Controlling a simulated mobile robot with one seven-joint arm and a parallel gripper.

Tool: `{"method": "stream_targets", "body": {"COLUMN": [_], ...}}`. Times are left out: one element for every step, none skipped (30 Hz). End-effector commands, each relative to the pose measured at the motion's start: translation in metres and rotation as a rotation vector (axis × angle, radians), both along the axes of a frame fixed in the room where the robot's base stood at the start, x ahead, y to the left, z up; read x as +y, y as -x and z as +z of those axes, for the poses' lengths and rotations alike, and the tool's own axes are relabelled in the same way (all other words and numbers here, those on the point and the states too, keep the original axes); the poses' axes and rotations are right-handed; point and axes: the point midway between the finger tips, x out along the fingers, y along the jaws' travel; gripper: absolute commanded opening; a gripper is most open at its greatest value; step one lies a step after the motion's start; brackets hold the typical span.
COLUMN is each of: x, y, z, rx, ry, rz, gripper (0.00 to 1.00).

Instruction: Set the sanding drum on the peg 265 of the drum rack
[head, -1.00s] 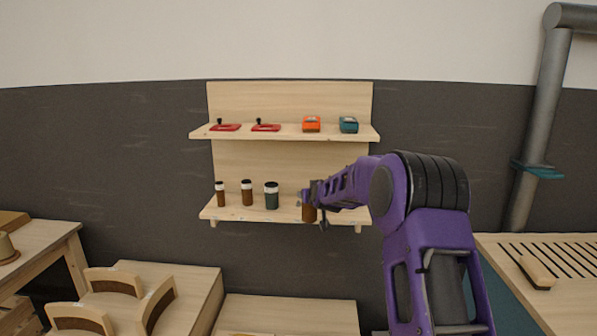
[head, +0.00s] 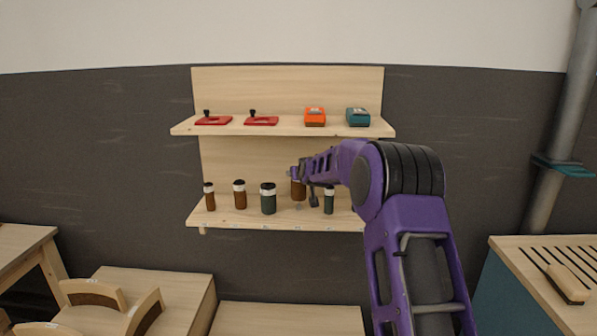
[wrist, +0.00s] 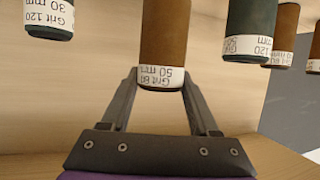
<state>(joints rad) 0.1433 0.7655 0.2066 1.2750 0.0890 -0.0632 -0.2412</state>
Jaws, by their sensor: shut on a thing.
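My gripper (head: 299,176) is shut on a brown sanding drum (head: 298,190). In the wrist view my gripper (wrist: 160,78) has its fingers on either side of the drum (wrist: 165,35), by its white band, which reads "Grit 80, 50 mm". The drum is upright and looks raised above the lower shelf of the drum rack (head: 215,219). It is in the gap between a wide dark green drum (head: 268,202) and a narrow dark green drum (head: 328,203). A small peg-like piece (head: 300,206) shows just below it. The peg numbers are too small to read.
Two brown drums (head: 240,197) (head: 209,200) stand farther left on the lower shelf. The upper shelf (head: 285,127) holds red tools (head: 213,120), an orange box (head: 315,117) and a teal box (head: 358,117). Neighbouring drums are close on both sides.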

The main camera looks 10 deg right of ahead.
Motion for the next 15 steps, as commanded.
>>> {"method": "stream_targets", "body": {"x": [-0.0001,-0.0001,-0.0001,-0.0001,-0.0001,-0.0001,-0.0001,-0.0001,-0.0001,-0.0002,-0.0001,-0.0002,-0.0002,-0.0002,-0.0002], "y": [-0.0001,0.0,-0.0001,-0.0001,0.0,0.0,-0.0001,0.0,0.0,-0.0001,-0.0001,-0.0001,-0.0001,-0.0001,-0.0001], "z": [-0.0038,-0.0054,-0.0072,-0.0084,-0.0093,-0.0102,-0.0105,-0.0107,-0.0107,-0.0106,-0.0105,-0.0105,-0.0105,-0.0105,-0.0105], "rx": [-0.001,-0.001,-0.001,-0.001,-0.001,-0.001,-0.001,-0.001,-0.001,-0.001,-0.001,-0.001,-0.001,-0.001,-0.001], "ry": [0.0,-0.001,-0.001,0.0,-0.001,0.0,0.0,0.0,0.0,0.0,0.0,0.0,0.0,0.0,0.0], "rz": [0.0,0.0,0.0,0.0,0.0,0.0,0.0,0.0,0.0,0.0,0.0,0.0,0.0,0.0,0.0], "gripper": [0.0,0.0,0.0,0.0,0.0,0.0,0.0,0.0,0.0,0.0,0.0,0.0,0.0,0.0,0.0]}}
